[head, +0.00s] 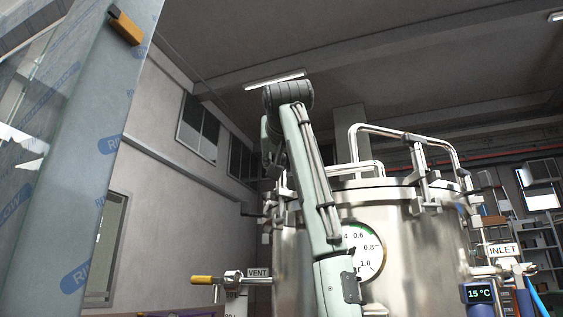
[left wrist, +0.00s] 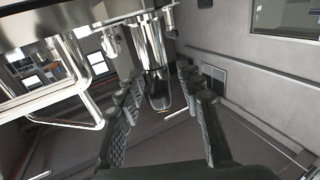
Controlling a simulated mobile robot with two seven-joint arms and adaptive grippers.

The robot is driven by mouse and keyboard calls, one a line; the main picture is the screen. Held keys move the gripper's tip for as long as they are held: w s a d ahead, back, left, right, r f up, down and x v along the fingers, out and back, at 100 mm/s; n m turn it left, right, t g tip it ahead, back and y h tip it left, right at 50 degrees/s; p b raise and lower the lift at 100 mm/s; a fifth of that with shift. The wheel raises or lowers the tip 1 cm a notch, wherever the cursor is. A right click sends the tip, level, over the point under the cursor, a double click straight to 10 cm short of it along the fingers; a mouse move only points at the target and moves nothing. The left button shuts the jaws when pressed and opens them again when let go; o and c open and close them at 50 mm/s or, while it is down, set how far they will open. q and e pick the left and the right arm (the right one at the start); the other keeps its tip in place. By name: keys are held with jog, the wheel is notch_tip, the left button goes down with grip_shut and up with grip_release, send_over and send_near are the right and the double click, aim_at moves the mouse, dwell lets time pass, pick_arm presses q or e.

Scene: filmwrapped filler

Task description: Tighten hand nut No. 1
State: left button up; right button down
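A shiny steel vessel (head: 405,250) stands right of centre, with clamp fittings around its lid rim. One clamp with a hand nut (head: 422,175) stands upright at the front right of the rim; no number is readable. My left arm rises in front of the vessel, and its gripper is largely hidden behind the arm links at the rim's left side. In the left wrist view my left gripper (left wrist: 160,80) is open, its dark fingers apart on either side of a metal clamp fitting (left wrist: 153,45) with a dark-edged end. Contact cannot be told. My right gripper is not in view.
A pressure gauge (head: 366,252) is on the vessel's front, partly behind my arm. A VENT valve with a yellow handle (head: 205,280) sticks out left. A bent steel rail (head: 400,133) rises above the lid. A film-covered post (head: 85,150) blocks the left.

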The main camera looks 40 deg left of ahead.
pick_arm(q)
jog(key=shift+c, duration=0.6)
grip_shut()
